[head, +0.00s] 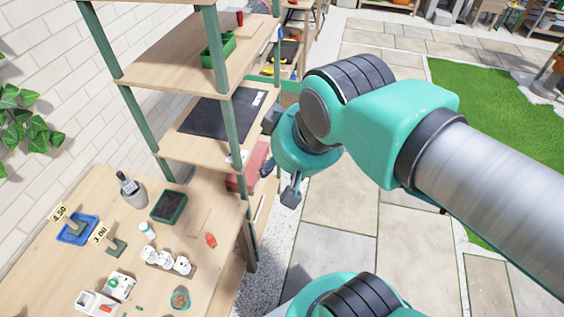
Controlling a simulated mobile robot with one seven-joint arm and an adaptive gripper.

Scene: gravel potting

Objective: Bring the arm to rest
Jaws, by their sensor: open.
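My gripper (291,190) hangs at the end of my teal and grey arm, right of the shelf unit and beyond the table's right edge. It is over the paving in the picture. It is small and partly edge-on here, with its jaws open and nothing seen in them. The arm reaches in from the right side, bent at the elbow.
The wooden table (75,262) holds a dark green tray (169,207), a grey pot (133,195), white cups (165,258), price signs and small items. The shelf unit (227,110) with green posts stands close left of my gripper. Paving (335,190) lies open to the right.

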